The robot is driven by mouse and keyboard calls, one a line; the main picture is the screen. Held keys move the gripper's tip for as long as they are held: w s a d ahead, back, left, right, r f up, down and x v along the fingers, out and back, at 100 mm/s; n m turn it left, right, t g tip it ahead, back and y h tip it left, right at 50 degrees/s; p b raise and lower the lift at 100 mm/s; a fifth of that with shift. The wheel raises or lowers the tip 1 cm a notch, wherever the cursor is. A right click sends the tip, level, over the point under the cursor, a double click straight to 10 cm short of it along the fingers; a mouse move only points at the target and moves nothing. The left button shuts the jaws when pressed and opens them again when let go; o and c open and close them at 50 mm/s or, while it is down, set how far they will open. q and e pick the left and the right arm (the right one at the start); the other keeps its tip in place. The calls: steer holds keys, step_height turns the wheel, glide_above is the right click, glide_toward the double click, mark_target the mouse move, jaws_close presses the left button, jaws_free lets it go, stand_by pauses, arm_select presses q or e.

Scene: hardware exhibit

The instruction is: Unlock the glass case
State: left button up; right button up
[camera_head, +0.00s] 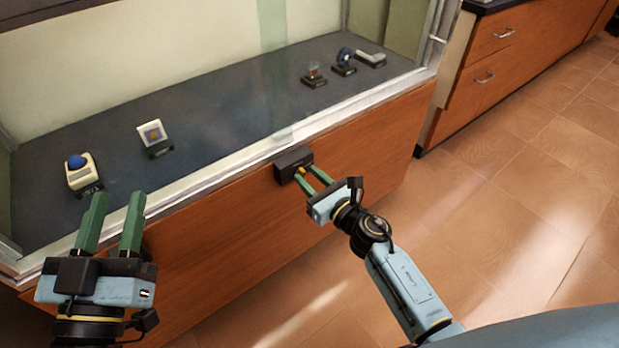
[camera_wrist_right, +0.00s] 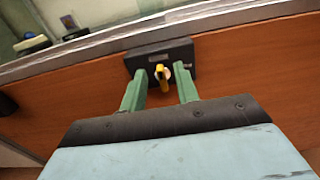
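The glass case (camera_head: 180,205) has a light metal frame and a wooden front panel (camera_head: 230,240). A dark lock block (camera_head: 294,163) is mounted on the panel just under the frame; the right wrist view shows it (camera_wrist_right: 160,58) too. A small yellow key-like piece (camera_wrist_right: 162,76) sticks out from the lock's face. My right gripper (camera_head: 313,180) is at the lock, its green fingers apart on either side of the yellow piece, with visible gaps. My left gripper (camera_head: 112,218) is open and empty in front of the case's left part.
Inside the case, a device with a blue dome (camera_head: 82,170) and a small square display (camera_head: 154,138) stand at left, several small items at the back right. A wooden cabinet (camera_head: 490,75) stands to the right. The tiled floor (camera_head: 510,200) is clear.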

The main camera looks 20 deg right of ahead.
steer(key=shift+w+a, duration=0.1)
steer(key=shift+w, duration=0.15)
jaws_close()
